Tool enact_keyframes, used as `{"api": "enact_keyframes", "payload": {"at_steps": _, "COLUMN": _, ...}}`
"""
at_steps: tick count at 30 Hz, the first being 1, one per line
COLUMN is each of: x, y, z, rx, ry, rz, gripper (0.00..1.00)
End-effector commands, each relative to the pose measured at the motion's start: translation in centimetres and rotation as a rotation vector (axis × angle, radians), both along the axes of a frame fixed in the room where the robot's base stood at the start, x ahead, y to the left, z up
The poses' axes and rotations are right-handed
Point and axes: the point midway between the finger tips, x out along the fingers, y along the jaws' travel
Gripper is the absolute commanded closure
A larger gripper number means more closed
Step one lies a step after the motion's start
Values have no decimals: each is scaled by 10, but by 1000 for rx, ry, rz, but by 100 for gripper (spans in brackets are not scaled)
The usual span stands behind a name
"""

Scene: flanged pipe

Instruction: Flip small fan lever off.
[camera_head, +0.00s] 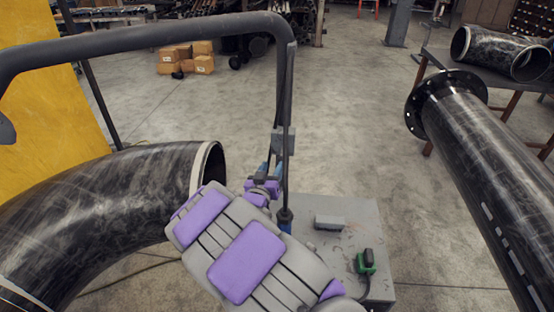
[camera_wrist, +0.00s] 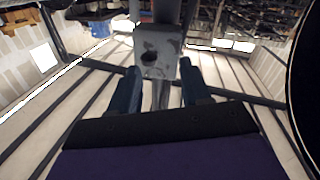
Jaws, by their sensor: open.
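A grey box (camera_head: 284,140) is fixed on the upright dark post in the head view, just beyond my gripper. I take it as the fan lever's switch housing, but the lever itself is not clear. In the wrist view the grey box (camera_wrist: 160,45) shows a dark round spot and fills the space just past the fingers. My gripper (camera_wrist: 160,67) is open, one blue-grey finger on each side of the strip. In the head view my gripper (camera_head: 268,174) is small and partly hidden by my purple-and-grey arm.
A thick grey tube frame (camera_head: 150,33) arches over the left. A black curved pipe (camera_head: 120,200) lies left of my arm. A long flanged pipe (camera_head: 490,170) stands at right. The floor between is clear.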

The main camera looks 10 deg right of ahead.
Motion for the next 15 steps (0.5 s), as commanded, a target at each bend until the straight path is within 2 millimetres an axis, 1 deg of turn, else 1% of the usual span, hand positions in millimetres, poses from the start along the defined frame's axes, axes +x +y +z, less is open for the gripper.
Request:
{"api": "enact_keyframes", "payload": {"at_steps": 1, "x": 7, "y": -7, "z": 0, "rx": 2, "ry": -3, "rz": -5, "gripper": 53}}
{"api": "enact_keyframes", "payload": {"at_steps": 6, "x": 25, "y": -24, "z": 0, "rx": 7, "ry": -4, "rz": -5, "gripper": 53}}
{"api": "enact_keyframes", "payload": {"at_steps": 9, "x": 33, "y": -27, "z": 0, "rx": 6, "ry": -1, "rz": -6, "gripper": 53}}
{"api": "enact_keyframes", "payload": {"at_steps": 15, "x": 43, "y": -22, "z": 0, "rx": 0, "ry": -1, "rz": 0, "gripper": 53}}
